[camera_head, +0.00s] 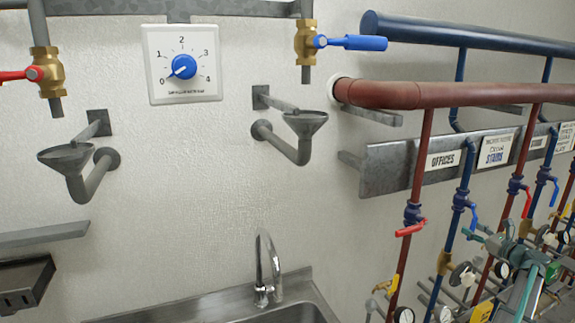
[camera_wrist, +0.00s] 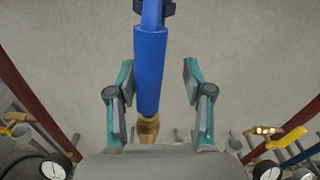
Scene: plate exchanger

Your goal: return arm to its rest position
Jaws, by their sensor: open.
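My gripper (camera_head: 497,240) is at the lower right of the head view, among the pipes and valves, with part of my arm behind it. In the wrist view its two teal-and-grey fingers (camera_wrist: 158,74) are spread apart. Which valve in the head view this part belongs to, I cannot tell.
Red pipes (camera_head: 450,94) and blue pipes (camera_head: 480,37) with valves and gauges crowd the right side. A yellow-handled valve (camera_wrist: 285,138) is right of the gripper. A dial (camera_head: 183,66) points near 0 on the wall.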

